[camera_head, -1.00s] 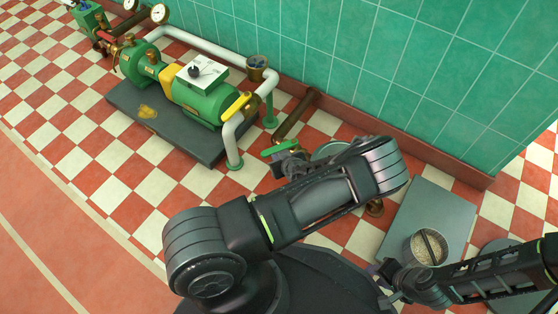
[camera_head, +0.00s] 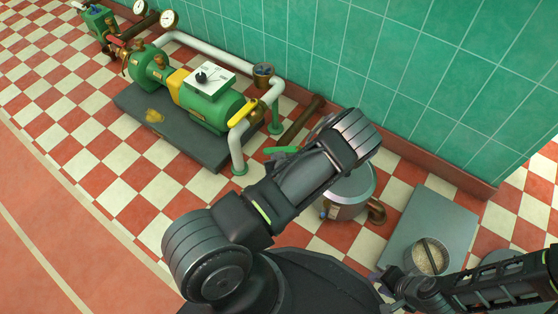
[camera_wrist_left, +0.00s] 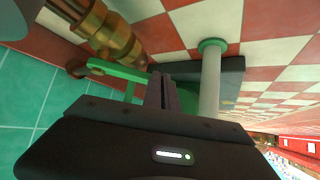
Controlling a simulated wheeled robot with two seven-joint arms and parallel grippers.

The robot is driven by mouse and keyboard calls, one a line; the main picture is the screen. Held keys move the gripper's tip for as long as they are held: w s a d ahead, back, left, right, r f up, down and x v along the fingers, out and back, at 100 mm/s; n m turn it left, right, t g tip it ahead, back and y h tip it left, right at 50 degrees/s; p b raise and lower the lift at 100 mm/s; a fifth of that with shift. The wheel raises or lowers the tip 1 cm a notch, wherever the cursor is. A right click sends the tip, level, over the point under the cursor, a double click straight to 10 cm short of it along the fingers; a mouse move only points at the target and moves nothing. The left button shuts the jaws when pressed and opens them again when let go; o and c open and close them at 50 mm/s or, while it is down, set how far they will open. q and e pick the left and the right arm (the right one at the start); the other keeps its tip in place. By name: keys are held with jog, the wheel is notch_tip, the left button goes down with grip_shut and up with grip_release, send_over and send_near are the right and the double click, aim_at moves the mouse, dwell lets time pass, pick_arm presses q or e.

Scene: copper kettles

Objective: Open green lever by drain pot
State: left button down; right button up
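The green lever (camera_head: 281,150) sits on a brass valve on the pipe by the wall, left of the steel drain pot (camera_head: 352,196). My left arm covers part of the pot. In the left wrist view the green lever (camera_wrist_left: 118,70) lies just left of my left gripper (camera_wrist_left: 163,82), beside the brass valve body (camera_wrist_left: 108,32). The left fingers look closed together, with the lever's end close to their tips; I cannot tell if they touch. My right gripper (camera_head: 384,281) is at the lower right, beside the pot of grain (camera_head: 428,256); its jaws are too small to read.
A green pump (camera_head: 212,101) on a dark plinth (camera_head: 180,135) stands at the left, with a yellow lever (camera_head: 243,112) on its white pipe (camera_head: 237,150). The tiled wall (camera_head: 400,70) closes off the back. A grey plate (camera_head: 437,222) lies at the right. The checkered floor at the left is clear.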

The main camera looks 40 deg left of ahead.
aim_at(271, 150)
pick_arm(q)
jog(key=a+m, duration=0.1)
jog(key=w+a+m+t+h, duration=0.1)
jog(key=shift+a+p, duration=0.3)
jog(key=shift+w+a+m+t+h, duration=0.5)
jog(key=shift+a+m+t+h, duration=0.15)
jog(key=shift+m, duration=0.35)
jog(key=shift+w+m+h, duration=0.25)
jog(key=shift+w+m, duration=0.05)
jog(key=shift+w, duration=0.05)
jog(key=shift+w+a+b, duration=0.45)
jog(key=shift+w+a, duration=0.2)
jog(key=shift+w, duration=0.25)
jog(key=shift+w+r, duration=0.1)
jog(key=shift+w, duration=0.05)
